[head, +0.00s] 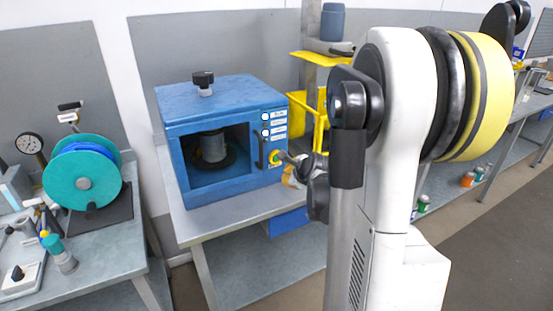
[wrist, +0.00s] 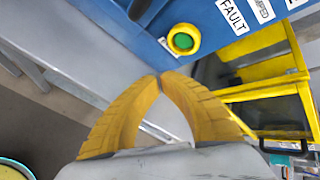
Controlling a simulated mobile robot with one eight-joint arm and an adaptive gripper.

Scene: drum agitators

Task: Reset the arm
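My gripper (wrist: 160,78) shows in the wrist view with its two yellow fingers meeting at the tips and nothing held between them. In the head view my gripper (head: 291,177) is a small yellow shape beside the front right corner of the blue machine (head: 228,181), partly hidden by my arm. In the wrist view a green button in a yellow ring (wrist: 183,40) sits on the blue panel beyond the fingertips, apart from them. The same yellow ring (head: 275,157) shows in the head view, below several white labels.
The blue machine stands on a grey table (head: 220,225). A teal and blue drum (head: 83,180) and a gauge (head: 29,144) are on the left bench. A yellow rack (head: 298,118) stands behind the machine. Open floor (head: 495,235) lies at the right.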

